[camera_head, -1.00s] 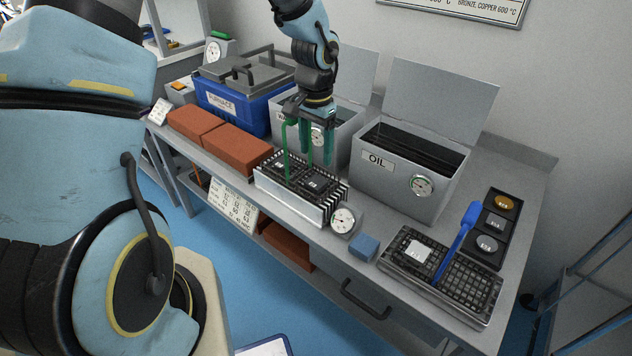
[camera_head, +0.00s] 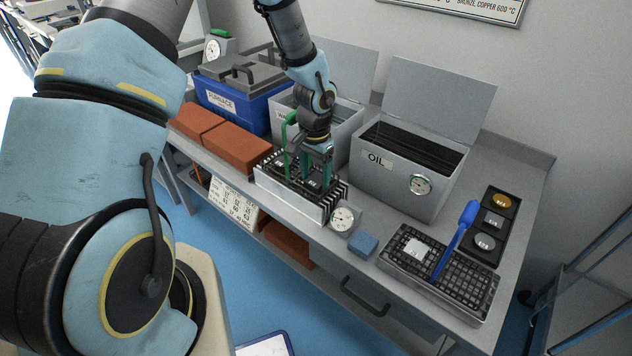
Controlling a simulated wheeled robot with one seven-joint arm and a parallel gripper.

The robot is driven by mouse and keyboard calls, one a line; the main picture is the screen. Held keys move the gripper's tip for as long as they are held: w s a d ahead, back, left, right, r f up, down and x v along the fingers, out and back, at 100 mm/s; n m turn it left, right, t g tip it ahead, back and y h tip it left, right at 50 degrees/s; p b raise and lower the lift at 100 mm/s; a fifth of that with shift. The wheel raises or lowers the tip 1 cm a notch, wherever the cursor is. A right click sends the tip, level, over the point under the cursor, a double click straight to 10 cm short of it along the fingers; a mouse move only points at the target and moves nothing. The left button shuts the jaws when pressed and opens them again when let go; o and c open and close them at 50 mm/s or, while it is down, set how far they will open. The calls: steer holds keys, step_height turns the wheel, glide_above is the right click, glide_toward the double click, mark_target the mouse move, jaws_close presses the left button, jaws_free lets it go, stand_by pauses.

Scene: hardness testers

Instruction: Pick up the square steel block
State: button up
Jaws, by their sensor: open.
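My gripper (camera_head: 315,178) is open, its green fingers pointing down into the finned metal tray (camera_head: 290,204). Dark blocks with small pale markings lie in this tray, and the fingers stand around or right beside the one toward the right; contact cannot be told. The fingers and wrist partly hide these blocks. A bright square metal-looking block (camera_head: 416,248) lies on the black grid plate (camera_head: 466,285) at the right, well away from my gripper. I cannot tell which is the steel one.
A green upright handle (camera_head: 288,135) stands at the finned tray's back left. The open OIL tank (camera_head: 390,192) is right of my gripper, another grey tank behind. Red bricks (camera_head: 238,148) lie left.

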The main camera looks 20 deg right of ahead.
jaws_close()
stand_by(0.4)
steer(key=shift+r, duration=0.15)
